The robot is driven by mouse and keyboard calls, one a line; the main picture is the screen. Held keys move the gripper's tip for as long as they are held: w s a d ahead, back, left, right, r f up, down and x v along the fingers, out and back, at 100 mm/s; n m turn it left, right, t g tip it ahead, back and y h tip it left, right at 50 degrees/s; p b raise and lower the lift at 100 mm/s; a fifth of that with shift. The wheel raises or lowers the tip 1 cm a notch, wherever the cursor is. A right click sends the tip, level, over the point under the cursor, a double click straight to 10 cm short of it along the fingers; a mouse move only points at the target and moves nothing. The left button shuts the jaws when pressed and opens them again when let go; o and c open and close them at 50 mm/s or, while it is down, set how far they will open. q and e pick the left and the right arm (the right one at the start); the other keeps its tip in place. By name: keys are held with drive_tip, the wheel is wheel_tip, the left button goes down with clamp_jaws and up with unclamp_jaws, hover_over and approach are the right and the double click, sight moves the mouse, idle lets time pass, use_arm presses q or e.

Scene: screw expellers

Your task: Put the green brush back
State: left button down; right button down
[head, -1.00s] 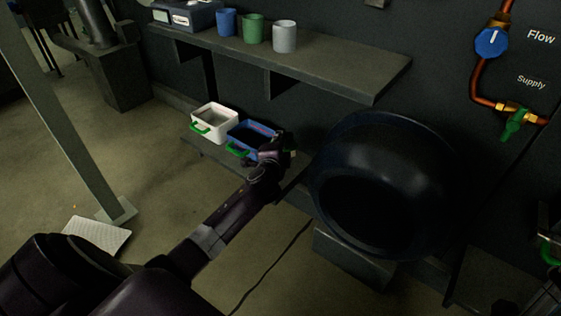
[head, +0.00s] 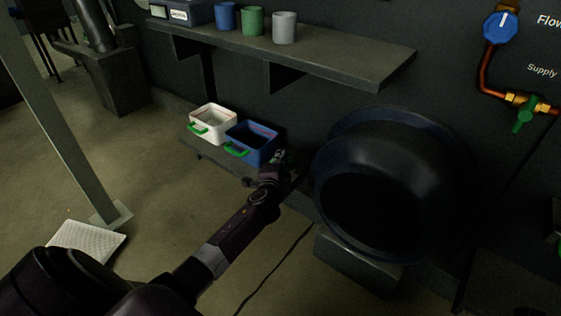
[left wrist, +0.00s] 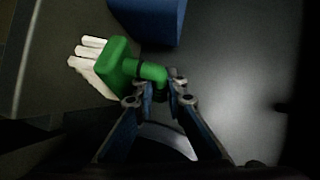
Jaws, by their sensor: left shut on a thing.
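The green brush (left wrist: 120,64) shows in the left wrist view, with a green head and handle and pale bristles pointing left. My left gripper (left wrist: 163,88) is shut on its handle. In the head view my left gripper (head: 275,168) is at the low shelf's right end, just right of the blue bin; the brush is small and mostly hidden there. The blue bin (head: 262,153) has a green handle and stands on the low shelf. Its lower part also shows at the top of the left wrist view (left wrist: 150,20). My right gripper is not in view.
A white bin (head: 222,134) with a green handle stands left of the blue bin. A wall shelf (head: 340,62) with blue, green and grey cups is above. A large dark round vessel (head: 385,190) is close right of my gripper. Open floor lies at left.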

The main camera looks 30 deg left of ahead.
use_arm(q)
drive_tip(key=c, duration=2.4)
unclamp_jaws()
drive_tip(key=o, duration=0.4)
drive_tip(key=shift+o, duration=0.2)
